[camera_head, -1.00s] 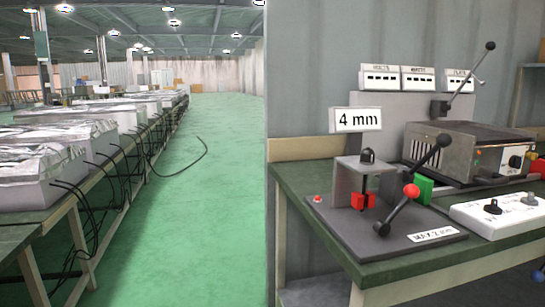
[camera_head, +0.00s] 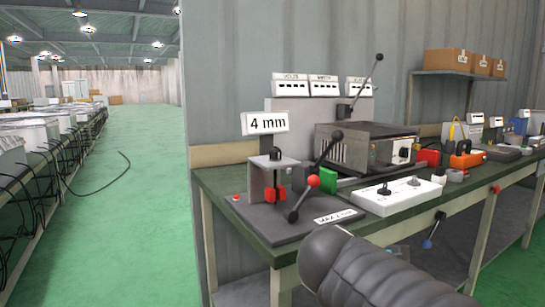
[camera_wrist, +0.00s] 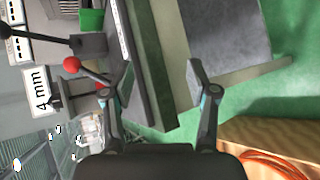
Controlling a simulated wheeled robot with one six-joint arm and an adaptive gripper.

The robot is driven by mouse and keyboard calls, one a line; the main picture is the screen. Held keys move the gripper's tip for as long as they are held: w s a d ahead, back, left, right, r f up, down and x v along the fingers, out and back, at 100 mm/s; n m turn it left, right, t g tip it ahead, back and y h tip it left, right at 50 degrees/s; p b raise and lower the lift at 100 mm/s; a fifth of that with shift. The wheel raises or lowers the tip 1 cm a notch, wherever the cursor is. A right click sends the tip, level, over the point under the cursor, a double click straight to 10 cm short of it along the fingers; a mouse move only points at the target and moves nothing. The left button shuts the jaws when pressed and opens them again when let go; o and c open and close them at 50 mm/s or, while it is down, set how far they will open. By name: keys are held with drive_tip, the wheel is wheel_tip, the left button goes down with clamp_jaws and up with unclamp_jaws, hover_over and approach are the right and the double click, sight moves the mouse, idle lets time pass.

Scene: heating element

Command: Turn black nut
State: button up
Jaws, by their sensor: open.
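The black nut (camera_head: 276,154) is a small dark knob on top of the grey bracket (camera_head: 267,172) of the fixture, in the head view. Red jaws (camera_head: 274,194) sit below it, and a black-handled lever with a red ball (camera_head: 313,181) stands to its right. The wrist view shows the fixture's red-ball lever (camera_wrist: 72,65) and the 4 mm sign (camera_wrist: 38,102) sideways at the left; I cannot make out the nut there. My gripper (camera_wrist: 160,75) is open and empty, apart from the fixture, with the bench edge beyond its fingers. The head view does not show its fingers.
The green bench (camera_head: 232,186) also bears a metal heater box (camera_head: 340,150), a white switch box (camera_head: 396,196) and small devices to the right. A lower grey shelf lies under the bench. Cardboard boxes (camera_head: 460,62) stand on a wall shelf.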

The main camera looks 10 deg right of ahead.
drive_tip(key=w+a+r+n+t, duration=0.4)
drive_tip(key=w+r+n, duration=0.4)
drive_tip(key=r+n, duration=0.15)
drive_tip(key=n+t+y, duration=0.2)
drive_tip(key=n+t, duration=0.1)
drive_tip(key=n, duration=0.7)
approach(275, 153)
drive_tip(key=shift+m, duration=0.25)
drive_tip(key=x, duration=1.1)
drive_tip(key=shift+w+d, duration=0.15)
drive_tip(key=shift+w, duration=0.2)
clamp_jaws()
